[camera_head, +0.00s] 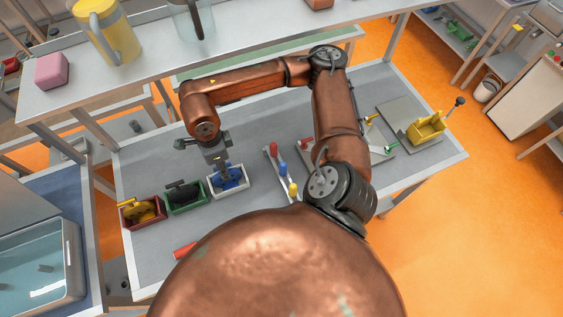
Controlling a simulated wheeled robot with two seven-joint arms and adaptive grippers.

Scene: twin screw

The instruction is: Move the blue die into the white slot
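A blue piece (232,180), which looks like the blue die, is inside a white-rimmed slot (246,188) on the grey workbench. My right gripper (221,172) points down over this slot, and its fingers reach to the blue piece. The fingers are small and dark here, so I cannot tell whether they are closed on it or only beside it. The gripper hides part of the piece and the back of the slot. My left gripper is not in view.
Left of the white slot stand a green bin (185,208) with a dark piece and a red bin (141,224) with a yellow piece. A rack with red, blue and yellow handles (283,170) is to the right. A raised shelf (150,78) runs behind.

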